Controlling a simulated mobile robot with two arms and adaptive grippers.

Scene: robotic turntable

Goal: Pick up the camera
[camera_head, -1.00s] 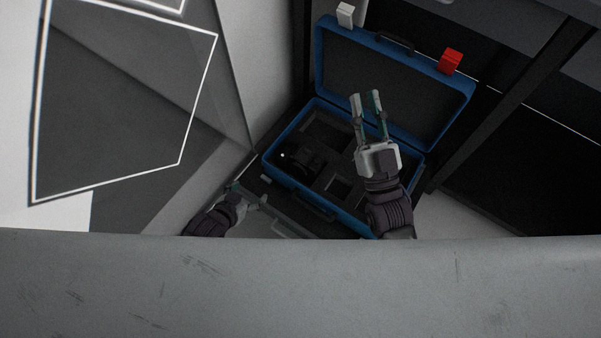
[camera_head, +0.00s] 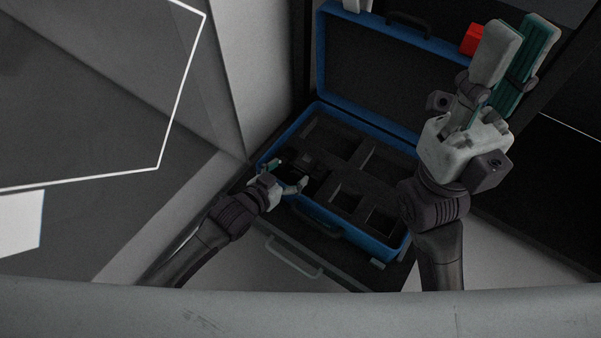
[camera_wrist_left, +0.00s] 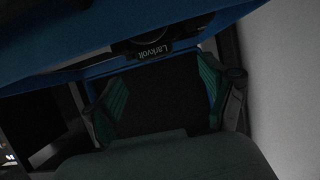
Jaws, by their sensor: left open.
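The dark camera (camera_head: 304,160) sits in the left end of the open blue case (camera_head: 343,232). It is hard to make out against the black foam. In the left wrist view the camera (camera_wrist_left: 150,36) shows its lens and lettering at the top, beyond the fingertips. My left gripper (camera_head: 287,174) is open at the case's left front edge, its fingers pointing toward the camera. In the wrist view the space between its fingers (camera_wrist_left: 162,88) looks empty; contact cannot be told. My right gripper (camera_head: 522,32) is raised to the right, its fingers apart with nothing between them.
The case lid (camera_head: 368,75) stands open behind the foam compartments. A red block (camera_head: 472,39) and a white block (camera_head: 355,5) are at the lid's top. A grey wall (camera_head: 240,75) stands close at the left. A handle (camera_head: 293,258) shows in front of the case.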

